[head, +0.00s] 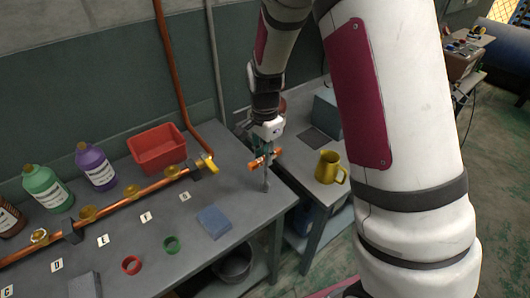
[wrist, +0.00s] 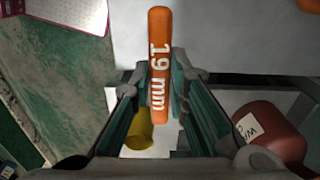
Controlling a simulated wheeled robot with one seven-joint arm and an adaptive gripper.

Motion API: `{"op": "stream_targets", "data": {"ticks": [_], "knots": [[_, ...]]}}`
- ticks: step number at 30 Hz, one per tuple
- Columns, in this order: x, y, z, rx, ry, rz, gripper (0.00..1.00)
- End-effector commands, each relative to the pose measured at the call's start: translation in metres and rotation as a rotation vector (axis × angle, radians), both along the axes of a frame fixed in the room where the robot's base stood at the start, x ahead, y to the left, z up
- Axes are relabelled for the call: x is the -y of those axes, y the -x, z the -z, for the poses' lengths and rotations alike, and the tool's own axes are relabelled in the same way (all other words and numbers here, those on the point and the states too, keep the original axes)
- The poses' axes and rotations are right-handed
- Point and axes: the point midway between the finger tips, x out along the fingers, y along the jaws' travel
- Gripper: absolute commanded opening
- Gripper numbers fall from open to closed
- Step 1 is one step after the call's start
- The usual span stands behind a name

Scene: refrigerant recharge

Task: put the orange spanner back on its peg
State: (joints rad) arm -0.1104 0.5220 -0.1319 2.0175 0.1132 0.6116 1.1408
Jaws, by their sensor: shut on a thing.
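The orange spanner (head: 258,162) is in my gripper (head: 264,153) above the right end of the grey bench. In the wrist view its orange handle (wrist: 159,50), marked "19 mm", lies lengthwise between the two fingers of my gripper (wrist: 160,85). The fingers are shut on it. A short grey upright piece (head: 266,182) shows just below the gripper in the head view; I cannot tell whether it is a peg or part of the spanner. No peg is clearly seen.
A copper pipe (head: 150,190) with brass valves runs along the bench. A red bin (head: 157,149), blue block (head: 213,222), green ring (head: 171,244) and red ring (head: 131,265) are there. A yellow mug (head: 328,168) stands on the right-hand table. A red labelled container (wrist: 270,130) shows in the wrist view.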

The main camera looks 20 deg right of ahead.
Motion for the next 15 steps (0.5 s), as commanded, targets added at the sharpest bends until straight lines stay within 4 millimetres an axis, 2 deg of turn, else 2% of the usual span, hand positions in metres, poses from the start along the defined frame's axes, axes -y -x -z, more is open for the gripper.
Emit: {"op": "stream_targets", "data": {"ticks": [8, 9, 11, 12, 15], "knots": [[0.0002, 0.0002, 0.0079, 0.000, 0.000, 0.000, 0.00], [0.0001, 0.0000, 0.0075, 0.001, 0.001, 0.000, 0.22], [0.0001, 0.0000, 0.0074, 0.001, 0.001, 0.000, 0.36], [0.0001, 0.0000, 0.0074, 0.000, 0.000, 0.000, 0.39], [0.0001, 0.0000, 0.0074, 0.000, 0.000, 0.000, 0.39]]}}
